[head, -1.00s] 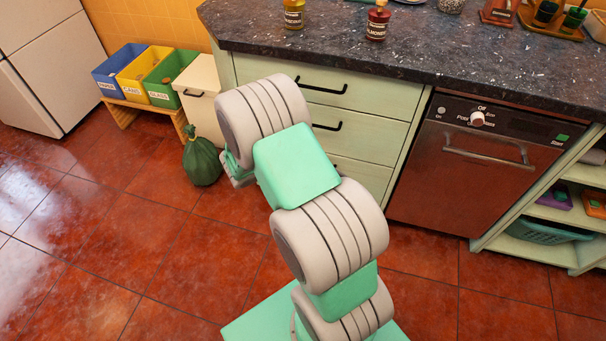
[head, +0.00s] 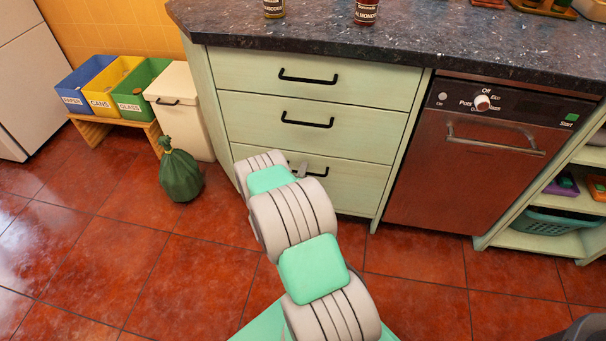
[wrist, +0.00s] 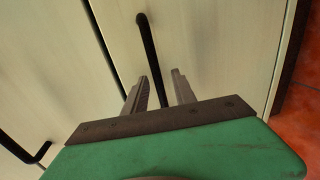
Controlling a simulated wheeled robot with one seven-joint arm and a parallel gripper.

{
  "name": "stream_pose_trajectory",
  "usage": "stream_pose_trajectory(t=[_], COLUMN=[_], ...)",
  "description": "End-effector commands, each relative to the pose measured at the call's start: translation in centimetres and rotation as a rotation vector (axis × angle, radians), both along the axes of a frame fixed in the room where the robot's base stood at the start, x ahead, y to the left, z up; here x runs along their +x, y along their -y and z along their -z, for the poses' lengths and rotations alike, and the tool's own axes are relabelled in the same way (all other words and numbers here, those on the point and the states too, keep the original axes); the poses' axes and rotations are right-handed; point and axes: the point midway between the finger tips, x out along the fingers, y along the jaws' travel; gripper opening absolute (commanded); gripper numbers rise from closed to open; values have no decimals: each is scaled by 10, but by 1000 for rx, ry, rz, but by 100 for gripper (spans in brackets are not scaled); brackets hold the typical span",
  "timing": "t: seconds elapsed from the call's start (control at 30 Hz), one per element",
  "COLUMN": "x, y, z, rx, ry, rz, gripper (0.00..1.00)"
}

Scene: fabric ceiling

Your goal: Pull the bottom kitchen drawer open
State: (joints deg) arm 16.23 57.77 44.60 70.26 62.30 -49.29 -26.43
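The bottom drawer (head: 352,187) is pale green wood and looks closed, flush with the drawers above. Its black bar handle (head: 318,173) is partly hidden behind my arm in the head view. In the wrist view, the bottom drawer front (wrist: 205,45) fills the middle, and its handle (wrist: 147,42) runs down between my two fingers. My gripper (wrist: 160,74) is open, with one finger on each side of the handle. I cannot tell whether either finger touches it. In the head view only a bit of my gripper (head: 302,168) shows beside the handle.
The middle drawer (head: 260,115) and top drawer (head: 240,72) are closed above, each with a black handle. A dishwasher (head: 465,165) stands right. A green bag (head: 181,178) and a white bin (head: 185,110) stand left. Red tiled floor is clear in front.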

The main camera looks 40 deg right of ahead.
Motion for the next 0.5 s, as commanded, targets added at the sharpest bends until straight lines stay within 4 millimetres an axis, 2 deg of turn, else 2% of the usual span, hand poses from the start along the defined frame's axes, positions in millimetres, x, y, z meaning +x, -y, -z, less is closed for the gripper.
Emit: stream_pose_trajectory(t=[0.17, 0.5], x=[0, 0], y=[0, 0], z=[0, 0], rx=[0, 1], ry=[0, 1], rz=[0, 0], gripper=[32, 5])
